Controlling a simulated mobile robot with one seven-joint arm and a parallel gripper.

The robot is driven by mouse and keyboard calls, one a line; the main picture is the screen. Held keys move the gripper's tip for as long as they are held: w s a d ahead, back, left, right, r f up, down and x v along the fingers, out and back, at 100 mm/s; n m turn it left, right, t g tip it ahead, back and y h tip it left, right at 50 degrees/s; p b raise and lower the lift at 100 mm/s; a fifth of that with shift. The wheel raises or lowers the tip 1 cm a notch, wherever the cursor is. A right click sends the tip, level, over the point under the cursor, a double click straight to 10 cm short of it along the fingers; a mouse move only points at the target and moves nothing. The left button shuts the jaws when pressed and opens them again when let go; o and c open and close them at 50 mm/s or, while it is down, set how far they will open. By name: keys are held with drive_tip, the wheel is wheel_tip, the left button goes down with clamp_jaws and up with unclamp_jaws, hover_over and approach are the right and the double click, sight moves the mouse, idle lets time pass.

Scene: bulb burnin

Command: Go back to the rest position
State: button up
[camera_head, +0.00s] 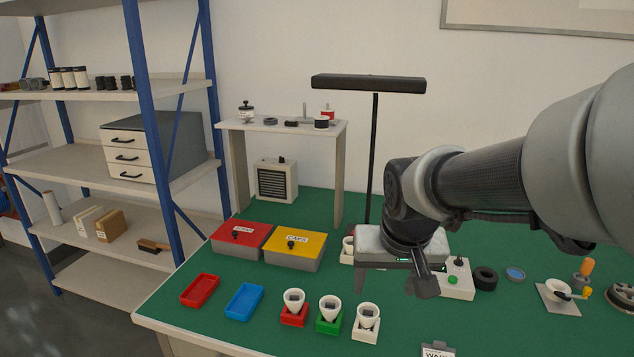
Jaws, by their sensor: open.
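My gripper (394,277) hangs open over the middle of the green-topped bench (200,334), pointing down. I see nothing between its fingers. It hides part of a small white piece (347,250) and partly overlaps a pale control box (457,279) with a green button. Three white cup-shaped pieces stand upright in front of it: one in a red holder (293,317), one in a green holder (328,325) and one in a white holder (366,330). My arm reaches in from the right.
A red-lidded box (240,236), a yellow-lidded box (294,247), a red tray (200,290) and a blue tray (244,301) lie left. A black lamp post (374,150) and a raised shelf (339,175) stand behind. A black ring (486,279) lies right. Blue-posted shelving (160,130) stands left.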

drive_tip(key=s+r+n, duration=0.1)
drive_tip(key=s+r, duration=0.3)
drive_tip(key=s, duration=1)
wheel_tip(320, 180, up, 16)
drive_tip(key=p, duration=1.6)
drive_tip(key=shift+s+d+t, duration=0.15)
drive_tip(key=shift+t, duration=0.25)
drive_tip(key=shift+f, duration=0.1)
